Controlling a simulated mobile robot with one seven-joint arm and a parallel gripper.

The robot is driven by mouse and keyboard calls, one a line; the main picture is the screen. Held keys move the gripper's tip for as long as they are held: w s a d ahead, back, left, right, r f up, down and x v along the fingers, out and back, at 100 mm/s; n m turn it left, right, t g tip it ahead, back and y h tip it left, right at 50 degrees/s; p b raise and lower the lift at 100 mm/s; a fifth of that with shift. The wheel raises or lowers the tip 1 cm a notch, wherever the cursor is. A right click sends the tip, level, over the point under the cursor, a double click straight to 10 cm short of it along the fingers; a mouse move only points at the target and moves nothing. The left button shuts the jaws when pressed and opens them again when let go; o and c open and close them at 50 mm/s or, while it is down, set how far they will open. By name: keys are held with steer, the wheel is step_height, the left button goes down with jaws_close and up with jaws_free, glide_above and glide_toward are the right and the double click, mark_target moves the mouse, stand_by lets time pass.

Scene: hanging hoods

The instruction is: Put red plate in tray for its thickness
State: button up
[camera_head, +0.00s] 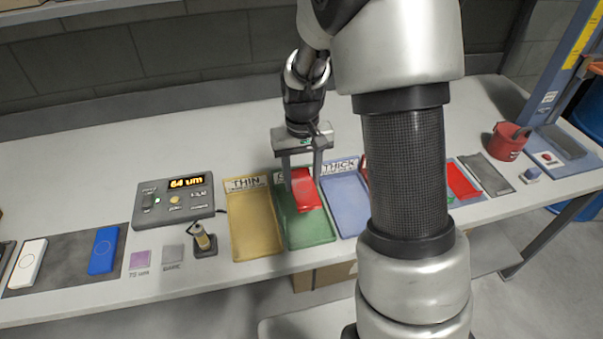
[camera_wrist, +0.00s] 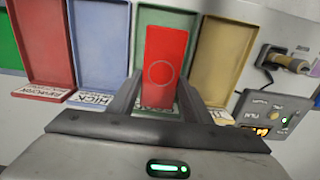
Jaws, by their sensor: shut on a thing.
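The red plate (camera_head: 307,193) is between the fingers of my gripper (camera_head: 302,178), which is shut on it. It is over the green tray (camera_head: 310,232), the middle one between the yellow THIN tray (camera_head: 253,223) and the blue THICK tray (camera_head: 348,207). In the wrist view the red plate (camera_wrist: 165,55) covers most of the green tray (camera_wrist: 188,26). I cannot tell whether the plate touches the tray floor. The green tray's label is mostly hidden. The gauge box (camera_head: 173,202) has a lit display that seems to read 64 um.
A red tray (camera_wrist: 40,40) stands beyond the blue one, mostly hidden by my arm in the head view. A probe stand (camera_head: 203,240), blue plate (camera_head: 104,250) and white plate (camera_head: 29,262) are at the left. A red bucket (camera_head: 507,142) stands at the right.

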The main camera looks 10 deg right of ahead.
step_height(320, 180, down, 8)
steer(key=b, duration=0.5)
steer(key=shift+f, duration=0.1)
steer(key=shift+f+b, duration=0.5)
steer(key=shift+f, duration=0.1)
stand_by(0.3)
steer(key=o, duration=1.2)
steer(key=shift+o, duration=0.2)
step_height(320, 180, up, 17)
steer(key=shift+f+p, duration=0.1)
steer(key=shift+p, duration=1.15)
steer(key=s+r+t+p, duration=0.5)
steer(key=s+r+p, duration=0.4)
steer(key=s+r, duration=1)
steer(key=shift+r+p, duration=0.35)
steer(key=shift+r, duration=0.05)
